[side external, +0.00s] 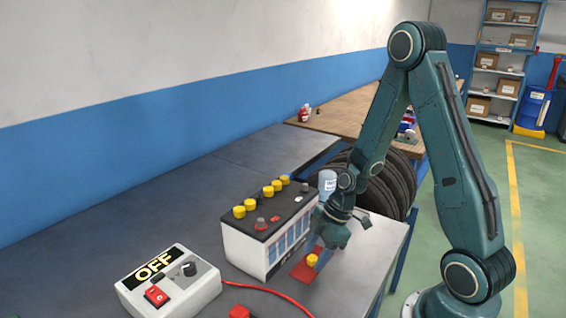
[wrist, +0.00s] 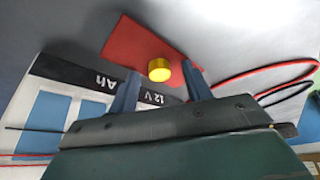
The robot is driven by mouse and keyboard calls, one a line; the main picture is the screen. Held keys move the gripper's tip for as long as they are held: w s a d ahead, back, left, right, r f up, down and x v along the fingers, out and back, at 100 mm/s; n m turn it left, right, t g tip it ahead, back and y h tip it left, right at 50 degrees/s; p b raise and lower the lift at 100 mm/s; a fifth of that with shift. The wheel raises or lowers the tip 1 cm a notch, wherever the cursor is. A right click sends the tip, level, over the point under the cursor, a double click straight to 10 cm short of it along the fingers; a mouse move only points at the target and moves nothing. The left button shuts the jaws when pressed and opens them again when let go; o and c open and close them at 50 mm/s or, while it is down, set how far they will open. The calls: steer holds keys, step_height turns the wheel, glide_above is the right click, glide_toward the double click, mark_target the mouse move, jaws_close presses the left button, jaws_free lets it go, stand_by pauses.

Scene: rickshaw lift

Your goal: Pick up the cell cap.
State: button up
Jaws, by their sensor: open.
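A loose yellow cell cap (side external: 312,260) lies on a small red mat (side external: 302,272) beside the battery. In the wrist view the cap (wrist: 159,70) shows in front of the red mat (wrist: 130,45), between the two finger ends. My gripper (side external: 328,240) is above the mat, close to the cap, with jaws pointing down. In the wrist view my gripper (wrist: 160,82) is open and its fingers stand apart on either side of the cap, with nothing held. Whether the fingertips reach down to the cap's height I cannot tell.
A white battery (side external: 245,252) with a black top and several yellow caps stands left of the mat. A charger box (side external: 170,285) marked OFF sits at the front left, with a red cable (side external: 275,292). The bench's right edge is near the mat.

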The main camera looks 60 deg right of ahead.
mark_target(311, 255)
steer(key=c, duration=0.9)
steer(key=shift+r, duration=0.1)
step_height(311, 255, up, 20)
stand_by(0.8)
stand_by(0.5)
steer(key=w+a+r+n+g, duration=0.1)
steer(key=w+n, duration=0.3)
steer(key=w, duration=1.1)
steer(key=shift+a+r+n+g+y, duration=0.3)
steer(key=shift+a+r, duration=0.05)
steer(key=shift+r, duration=0.3)
